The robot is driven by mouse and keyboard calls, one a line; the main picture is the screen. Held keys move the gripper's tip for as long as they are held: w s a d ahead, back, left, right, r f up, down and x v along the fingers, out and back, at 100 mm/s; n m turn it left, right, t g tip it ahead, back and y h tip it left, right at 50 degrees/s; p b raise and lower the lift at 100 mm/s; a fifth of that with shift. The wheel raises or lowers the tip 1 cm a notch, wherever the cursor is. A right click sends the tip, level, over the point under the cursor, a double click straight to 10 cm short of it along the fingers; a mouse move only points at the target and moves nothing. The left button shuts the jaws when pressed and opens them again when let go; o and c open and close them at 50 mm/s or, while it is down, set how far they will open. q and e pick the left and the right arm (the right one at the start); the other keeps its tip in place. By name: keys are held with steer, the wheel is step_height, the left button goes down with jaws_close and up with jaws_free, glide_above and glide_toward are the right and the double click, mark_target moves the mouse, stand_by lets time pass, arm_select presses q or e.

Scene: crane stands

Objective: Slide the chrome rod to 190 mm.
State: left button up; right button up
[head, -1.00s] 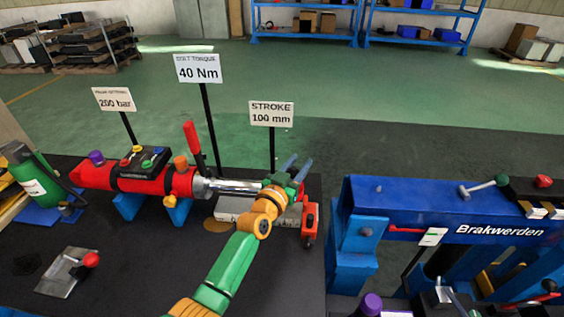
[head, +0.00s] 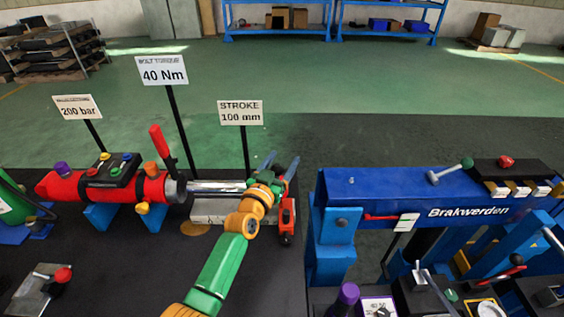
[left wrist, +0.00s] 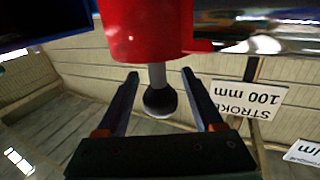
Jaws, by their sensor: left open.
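The red cylinder (head: 150,188) lies on blue supports at the left of the head view. Its chrome rod (head: 212,186) runs right to a red end piece (head: 287,212), partly hidden by my left arm. My left gripper (head: 279,161) is at this rod end, its fingers open. In the left wrist view, a grey stem with a black ball knob (left wrist: 159,101) hangs from a red part (left wrist: 150,35). The knob lies between the spread fingers of my left gripper (left wrist: 161,82), with gaps on both sides. Shiny chrome (left wrist: 272,28) shows at upper right. My right gripper is out of view.
A sign reading "STROKE 100 mm" (head: 240,112) stands behind the rod; signs for 40 Nm (head: 162,71) and 200 bar (head: 77,107) stand further left. A pale block (head: 208,212) lies under the rod. A blue beam stand (head: 370,187) is at right, across a gap.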

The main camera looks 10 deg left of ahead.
arm_select(q)
steer(key=s+a, duration=0.1)
steer(key=s, duration=0.6)
steer(key=shift+p, duration=0.35)
